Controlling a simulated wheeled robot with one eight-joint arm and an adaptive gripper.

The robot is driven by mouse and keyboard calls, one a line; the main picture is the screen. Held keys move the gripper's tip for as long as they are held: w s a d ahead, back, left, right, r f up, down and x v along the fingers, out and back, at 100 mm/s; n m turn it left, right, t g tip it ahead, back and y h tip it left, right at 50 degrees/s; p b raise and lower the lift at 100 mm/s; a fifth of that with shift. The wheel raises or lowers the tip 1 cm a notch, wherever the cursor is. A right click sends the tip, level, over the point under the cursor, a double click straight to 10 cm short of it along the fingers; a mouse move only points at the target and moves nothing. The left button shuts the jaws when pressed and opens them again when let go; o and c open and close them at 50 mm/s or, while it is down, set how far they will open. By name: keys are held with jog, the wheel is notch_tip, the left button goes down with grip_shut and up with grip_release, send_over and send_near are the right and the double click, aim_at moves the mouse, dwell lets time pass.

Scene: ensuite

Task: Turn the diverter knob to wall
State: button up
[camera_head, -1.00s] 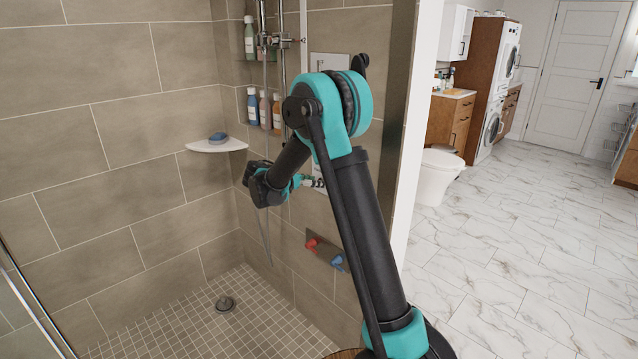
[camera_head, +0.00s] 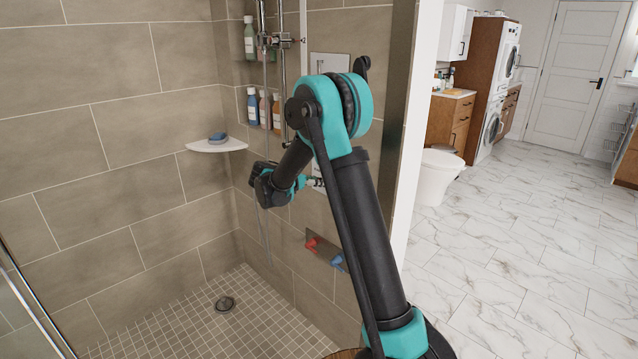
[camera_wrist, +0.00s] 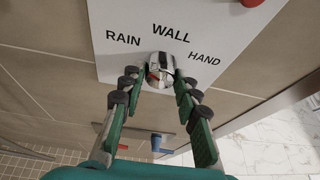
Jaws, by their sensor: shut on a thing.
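The diverter knob (camera_wrist: 160,70) is a small shiny chrome knob with a reddish mark on it. It sits on a white plate (camera_wrist: 215,25) lettered RAIN, WALL and HAND from left to right in the wrist view. WALL stands just above the knob. My gripper (camera_wrist: 158,78) has its green fingers with dark pads on either side of the knob, shut on it. Which label the knob points at is hard to tell. In the head view my gripper (camera_head: 316,182) reaches the shower wall, and the knob is hidden there.
Below the plate are a red handle (camera_head: 311,243) and a blue handle (camera_head: 338,261) on the tiled wall. Several bottles (camera_head: 264,110) stand in a niche behind my arm. A hose and rail hang close by. A corner shelf (camera_head: 217,145) holds a blue item.

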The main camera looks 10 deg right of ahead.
jog(key=m+t+y, duration=0.1)
jog(key=m+t, duration=0.1)
jog(key=m, duration=0.2)
jog(key=m+t+y, duration=0.1)
jog(key=m+t, duration=0.2)
jog(key=m, duration=0.1)
jog(key=shift+s+d+y, duration=0.2)
jog(key=shift+y, duration=0.2)
dwell(0.5)
dwell(0.3)
jog(key=o, duration=1.2)
jog(key=shift+c, duration=0.2)
jog(key=v, duration=1.2)
jog(key=shift+f, duration=0.15)
